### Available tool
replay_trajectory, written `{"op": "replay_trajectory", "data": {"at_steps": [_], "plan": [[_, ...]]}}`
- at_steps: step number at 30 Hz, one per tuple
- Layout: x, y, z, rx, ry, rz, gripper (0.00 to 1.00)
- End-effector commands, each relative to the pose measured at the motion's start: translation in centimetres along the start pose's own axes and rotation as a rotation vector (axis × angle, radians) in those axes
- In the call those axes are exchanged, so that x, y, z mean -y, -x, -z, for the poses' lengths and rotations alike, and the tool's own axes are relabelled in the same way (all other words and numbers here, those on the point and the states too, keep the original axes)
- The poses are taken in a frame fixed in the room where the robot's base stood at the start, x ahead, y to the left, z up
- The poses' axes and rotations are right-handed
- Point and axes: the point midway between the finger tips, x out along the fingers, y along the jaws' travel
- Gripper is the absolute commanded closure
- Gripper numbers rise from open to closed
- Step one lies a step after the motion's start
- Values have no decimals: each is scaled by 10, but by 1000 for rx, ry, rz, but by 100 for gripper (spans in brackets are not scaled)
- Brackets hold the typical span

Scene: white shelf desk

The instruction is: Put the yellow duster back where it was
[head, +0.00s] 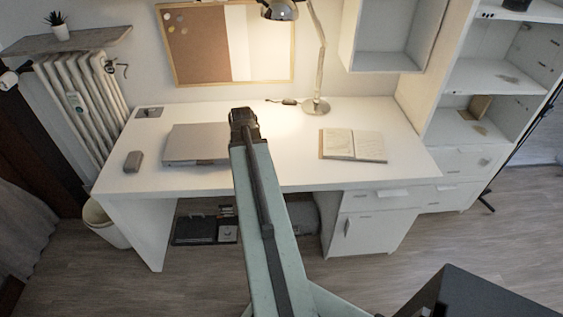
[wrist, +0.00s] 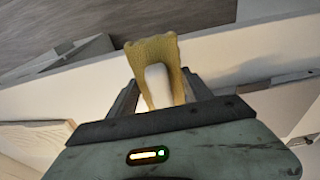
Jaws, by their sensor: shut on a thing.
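The yellow duster (wrist: 170,48) is in the wrist view, draped between the two dark fingers of my gripper (wrist: 160,88). My gripper is shut on it. A smooth white part shows in the middle of the duster; I cannot tell what it is. In the head view my arm reaches out over the white desk (head: 290,172), and its end hides the gripper and the duster.
A grey laptop (head: 195,144) and a small grey object (head: 133,161) lie on the desk's left side. An open notebook (head: 352,145) lies to the right, with a lamp (head: 316,104) behind. White shelves (head: 484,75) stand at the right. The desk front between laptop and notebook is clear.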

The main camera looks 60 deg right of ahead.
Motion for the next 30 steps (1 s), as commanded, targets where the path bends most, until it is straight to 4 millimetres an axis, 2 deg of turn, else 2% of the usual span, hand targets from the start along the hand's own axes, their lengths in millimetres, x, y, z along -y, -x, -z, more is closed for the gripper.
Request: {"op": "replay_trajectory", "data": {"at_steps": [2, 9, 15, 23, 26, 27, 30], "plan": [[-11, -4, 11, 0, -3, 0, 74], [-70, -18, 57, 0, -5, -1, 74], [-106, -26, 82, 0, -2, 0, 74], [-115, -27, 88, 0, 2, 0, 74], [-125, -30, 97, 0, -1, 0, 74], [-124, -44, 92, 0, 1, 1, 74], [-123, -64, 88, 0, 1, 1, 74]]}}
